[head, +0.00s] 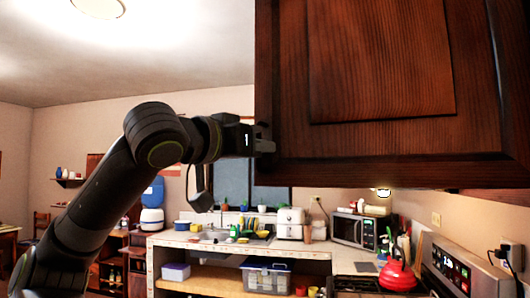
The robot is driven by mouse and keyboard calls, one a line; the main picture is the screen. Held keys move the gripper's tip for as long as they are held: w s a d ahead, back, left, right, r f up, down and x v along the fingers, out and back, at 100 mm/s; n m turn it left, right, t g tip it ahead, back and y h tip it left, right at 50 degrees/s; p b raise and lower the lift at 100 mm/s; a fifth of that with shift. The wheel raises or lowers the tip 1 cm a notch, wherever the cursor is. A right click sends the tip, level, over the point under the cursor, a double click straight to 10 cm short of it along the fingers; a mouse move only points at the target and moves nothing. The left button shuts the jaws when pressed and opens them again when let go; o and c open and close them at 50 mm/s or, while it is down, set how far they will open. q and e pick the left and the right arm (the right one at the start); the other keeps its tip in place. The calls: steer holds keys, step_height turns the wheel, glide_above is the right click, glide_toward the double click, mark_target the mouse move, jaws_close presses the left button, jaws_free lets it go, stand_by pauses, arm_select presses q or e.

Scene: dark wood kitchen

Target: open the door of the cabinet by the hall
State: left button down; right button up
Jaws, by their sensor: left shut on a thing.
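The cabinet door (385,60) is dark reddish-brown wood with a raised panel and fills the upper right of the head view, close to the camera. My left gripper (266,140) is at the door's left edge, near its lower corner. It is shut on the door there; its fingertips are partly hidden, and I see no separate handle. I cannot tell how far the door stands from its frame. My right gripper is not in view.
Below and behind are a counter (240,243) with a sink, a microwave (354,230), a toaster (291,222), and a red kettle (397,275) on the stove. Open air lies left of the door.

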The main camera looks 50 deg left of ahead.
arm_select(q)
steer(key=shift+s+d, duration=0.2)
steer(key=shift+s, duration=0.1)
steer(key=c, duration=1.5)
jaws_free()
steer(key=shift+d, duration=0.1)
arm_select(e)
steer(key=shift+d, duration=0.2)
arm_select(q)
steer(key=shift+s, duration=0.1)
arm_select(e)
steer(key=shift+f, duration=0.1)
